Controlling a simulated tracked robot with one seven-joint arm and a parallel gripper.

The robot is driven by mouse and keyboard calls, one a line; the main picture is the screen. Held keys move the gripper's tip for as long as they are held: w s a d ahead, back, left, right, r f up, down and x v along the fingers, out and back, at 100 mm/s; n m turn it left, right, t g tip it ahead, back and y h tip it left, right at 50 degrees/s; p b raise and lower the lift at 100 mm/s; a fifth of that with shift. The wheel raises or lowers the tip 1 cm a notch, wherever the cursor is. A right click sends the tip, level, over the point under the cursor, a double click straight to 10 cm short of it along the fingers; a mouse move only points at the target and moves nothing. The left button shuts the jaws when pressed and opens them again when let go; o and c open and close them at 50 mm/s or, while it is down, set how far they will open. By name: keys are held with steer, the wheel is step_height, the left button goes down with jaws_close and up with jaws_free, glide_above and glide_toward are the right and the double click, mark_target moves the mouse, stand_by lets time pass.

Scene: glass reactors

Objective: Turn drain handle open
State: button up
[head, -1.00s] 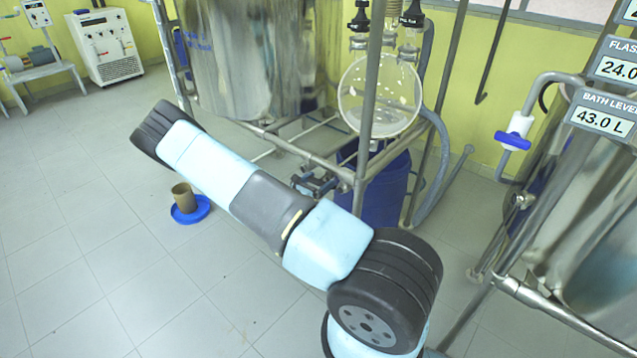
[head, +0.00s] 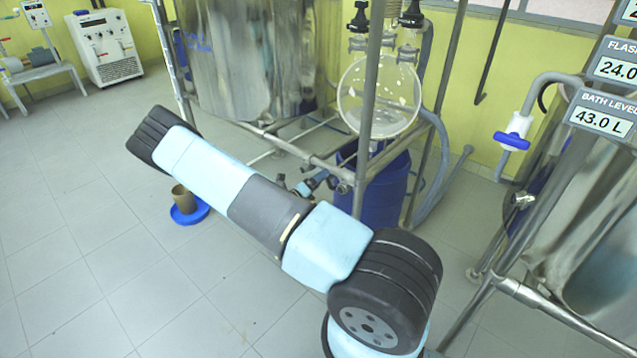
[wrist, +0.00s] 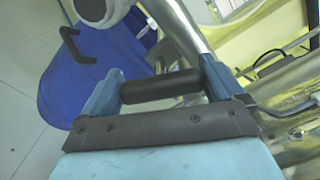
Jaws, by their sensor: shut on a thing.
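In the wrist view, a black drain handle (wrist: 160,89) lies crosswise between the two blue fingers of my gripper (wrist: 160,80). The gripper is shut on it, one finger at each end of the bar. A steel pipe (wrist: 187,28) runs just beyond the fingers. In the head view, small blue and dark parts (head: 314,183) show beside the low frame rail, above my arm. My arm hides much of that area, so the handle cannot be made out clearly there.
A blue drum (head: 385,185) stands under the round glass flask (head: 380,95); the drum also shows in the wrist view (wrist: 62,85). Steel frame legs and rails (head: 310,155) crowd the area. The left floor is mostly clear.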

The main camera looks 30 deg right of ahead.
steer(key=n, duration=0.5)
steer(key=shift+w+a+f, duration=0.1)
steer(key=shift+a+f, duration=0.2)
steer(key=shift+n, duration=0.4)
steer(key=o, duration=0.7)
steer(key=shift+d, duration=0.1)
steer(key=v, duration=1.3)
steer(key=shift+s+a+r, duration=0.1)
steer(key=shift+s+a, duration=0.1)
steer(key=shift+a, duration=0.15)
